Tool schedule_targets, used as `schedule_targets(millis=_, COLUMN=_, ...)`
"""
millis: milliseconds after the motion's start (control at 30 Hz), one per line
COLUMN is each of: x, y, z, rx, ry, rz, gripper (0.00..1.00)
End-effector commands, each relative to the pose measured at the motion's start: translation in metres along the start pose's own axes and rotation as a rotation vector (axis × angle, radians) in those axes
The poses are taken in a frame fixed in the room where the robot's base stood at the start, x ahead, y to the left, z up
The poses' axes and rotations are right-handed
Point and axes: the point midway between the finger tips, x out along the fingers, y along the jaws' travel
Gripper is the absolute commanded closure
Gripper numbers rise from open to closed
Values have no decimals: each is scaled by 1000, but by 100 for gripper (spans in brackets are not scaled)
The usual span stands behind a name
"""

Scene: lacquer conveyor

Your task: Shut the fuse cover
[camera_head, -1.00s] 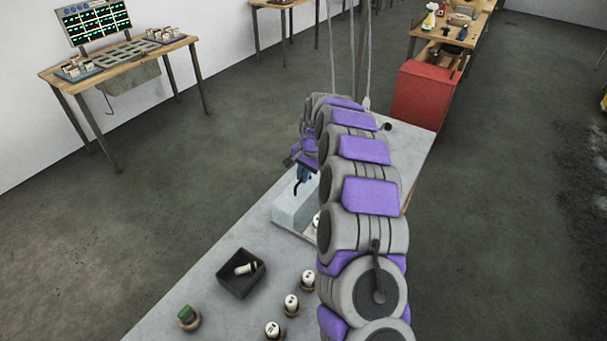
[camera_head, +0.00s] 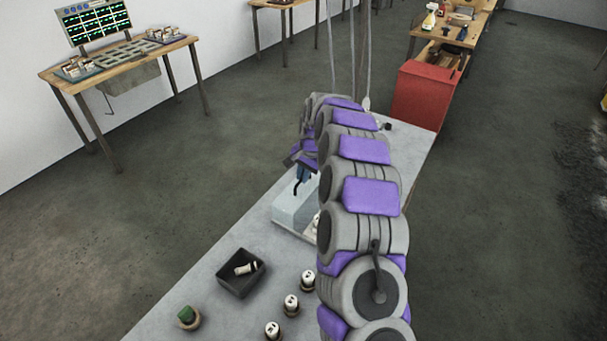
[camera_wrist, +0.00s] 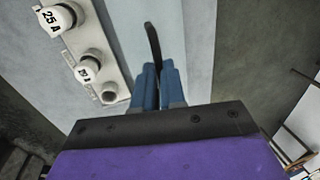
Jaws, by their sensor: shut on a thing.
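The fuse cover (camera_head: 288,208) is a pale, light grey-blue cover on the table at the fuse base, partly hidden by my arm. Its pale face (camera_wrist: 130,22) also shows in the wrist view. A dark curved handle (camera_wrist: 153,38) rises from between the fingertips. My gripper (camera_head: 302,174) is shut on this handle above the cover, and its blue fingers (camera_wrist: 158,82) are close together. The fuse base (camera_wrist: 100,62) lies left of the fingers in the wrist view, with white fuses (camera_wrist: 58,18) in it, one marked 25 A. The cover's exact tilt is hard to tell.
A black tray (camera_head: 225,284) holding a white fuse stands on the grey table (camera_head: 180,300). Several loose white fuses (camera_head: 291,303) and a green-topped piece (camera_head: 187,315) stand near the front. A red cabinet (camera_head: 425,97) is beyond the table's far end.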

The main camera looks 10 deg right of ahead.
Motion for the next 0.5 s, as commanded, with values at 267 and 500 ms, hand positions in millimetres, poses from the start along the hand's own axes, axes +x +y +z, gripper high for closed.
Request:
schedule_targets(millis=267, x=-2, y=0, z=-1, rx=0, ry=2, rz=-3, gripper=100)
schedule_targets(millis=500, x=-10, y=26, z=-1, rx=4, ry=2, rz=-4, gripper=100)
